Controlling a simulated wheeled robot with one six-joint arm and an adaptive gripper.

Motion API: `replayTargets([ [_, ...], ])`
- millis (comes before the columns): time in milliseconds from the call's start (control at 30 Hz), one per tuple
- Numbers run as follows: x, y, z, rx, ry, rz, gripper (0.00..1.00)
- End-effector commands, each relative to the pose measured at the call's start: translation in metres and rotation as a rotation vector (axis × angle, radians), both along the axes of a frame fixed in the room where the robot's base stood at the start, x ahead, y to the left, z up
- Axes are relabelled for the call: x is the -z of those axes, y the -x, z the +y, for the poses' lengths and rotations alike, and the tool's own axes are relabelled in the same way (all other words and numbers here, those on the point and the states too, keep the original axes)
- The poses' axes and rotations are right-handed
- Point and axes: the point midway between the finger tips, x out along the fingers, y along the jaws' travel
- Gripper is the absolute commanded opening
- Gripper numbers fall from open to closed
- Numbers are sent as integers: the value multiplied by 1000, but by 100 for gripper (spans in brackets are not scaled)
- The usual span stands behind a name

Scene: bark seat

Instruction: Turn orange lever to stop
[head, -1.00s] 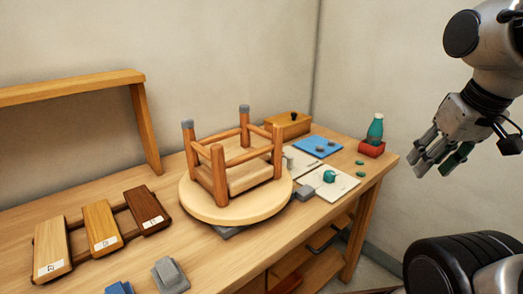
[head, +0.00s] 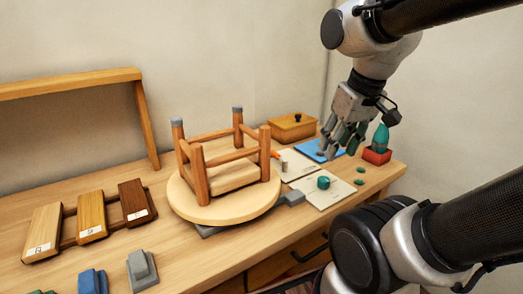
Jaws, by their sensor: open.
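A small orange piece (head: 275,154), which looks like the orange lever, shows just right of the stool's near right leg. The leg and stool hide part of it, and its exact angle and any stop mark are too small to tell. My gripper (head: 335,150) is open and empty, with its fingers pointing down over the blue mat (head: 312,149), to the right of the orange piece and apart from it. An upturned wooden stool (head: 232,175) stands on a round turntable (head: 225,210) at the table's middle.
A white card with a grey cylinder (head: 284,166) and another with a teal knob (head: 323,183) lie right of the turntable. A wooden box (head: 292,126) stands behind. A teal bottle (head: 381,138) stands in a red holder (head: 376,155). Wooden sample boards (head: 91,216) lie left.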

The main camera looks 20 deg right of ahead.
Motion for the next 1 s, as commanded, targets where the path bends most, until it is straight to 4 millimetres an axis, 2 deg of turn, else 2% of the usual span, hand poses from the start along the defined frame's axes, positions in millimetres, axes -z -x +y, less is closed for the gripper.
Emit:
replayTargets([
  [267,8,-22,-1,0,1,82,40],
  [467,17,-50,-1,-4,1,155,40],
  [567,23,-70,-2,-8,2,196,40],
  [667,32,-98,-3,-15,3,244,40],
  [767,49,-139,-4,-29,5,298,40],
  [1000,98,-251,-7,-94,11,361,40],
])
